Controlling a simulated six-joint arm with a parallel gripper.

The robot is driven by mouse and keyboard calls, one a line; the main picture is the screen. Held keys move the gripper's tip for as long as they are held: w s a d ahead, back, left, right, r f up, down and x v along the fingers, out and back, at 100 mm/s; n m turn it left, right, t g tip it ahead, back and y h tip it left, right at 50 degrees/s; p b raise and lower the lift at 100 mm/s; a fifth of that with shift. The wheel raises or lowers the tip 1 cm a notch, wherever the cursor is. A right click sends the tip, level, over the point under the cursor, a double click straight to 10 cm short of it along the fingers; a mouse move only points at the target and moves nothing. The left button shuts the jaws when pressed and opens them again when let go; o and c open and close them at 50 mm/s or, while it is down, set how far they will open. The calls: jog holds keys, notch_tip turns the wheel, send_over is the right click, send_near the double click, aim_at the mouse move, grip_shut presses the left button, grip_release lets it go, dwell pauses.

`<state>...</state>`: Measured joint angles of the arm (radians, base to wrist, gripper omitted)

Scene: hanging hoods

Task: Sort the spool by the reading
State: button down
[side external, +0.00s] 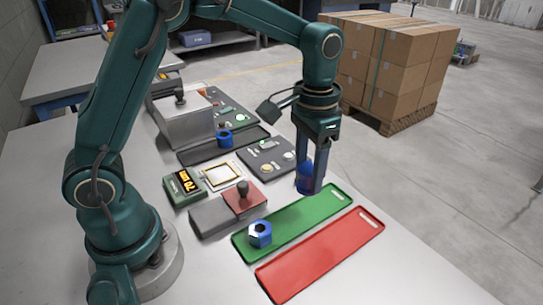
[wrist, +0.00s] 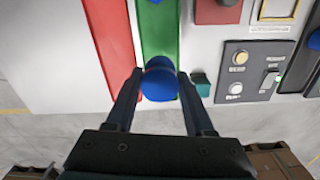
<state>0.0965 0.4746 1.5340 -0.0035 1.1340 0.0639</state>
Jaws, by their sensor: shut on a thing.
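My gripper (side external: 314,178) is shut on a blue spool (side external: 305,182), held in the air near the far end of the green tray. In the wrist view the held spool (wrist: 160,80) sits between both fingers (wrist: 158,83). The green tray (side external: 307,215) has another blue spool (side external: 260,234) near its close end. The red tray (side external: 322,254) lies beside it and looks empty. A green box with a lit orange display (side external: 184,186) stands next to a pale pad with a gold frame (side external: 222,175). The display's characters are too small to read surely.
A dark tray (side external: 200,153) holds a blue spool (side external: 225,139). A grey and red block with a knob (side external: 243,196) stands beside the green tray. Button panels (side external: 268,157) and a grey metal box (side external: 183,120) are further back. Stacked cartons (side external: 385,60) stand on the floor beyond.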

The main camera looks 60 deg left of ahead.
jog(key=shift+f, duration=3.15)
jog(key=shift+f, duration=0.5)
jog(key=shift+c, duration=1)
grip_release()
jog(key=shift+t, duration=0.6)
jog(key=r, duration=0.8)
jog(key=shift+w+a+r, duration=0.2)
jog(key=shift+a+r, duration=0.05)
jog(key=s+a+r+n+t, duration=0.15)
jog(key=s+r+t, duration=0.25)
jog(key=s+r, duration=0.55)
jog(key=s+a+f, duration=0.1)
jog(key=s+f, duration=0.3)
jog(key=s, duration=0.1)
jog(key=shift+s, duration=0.3)
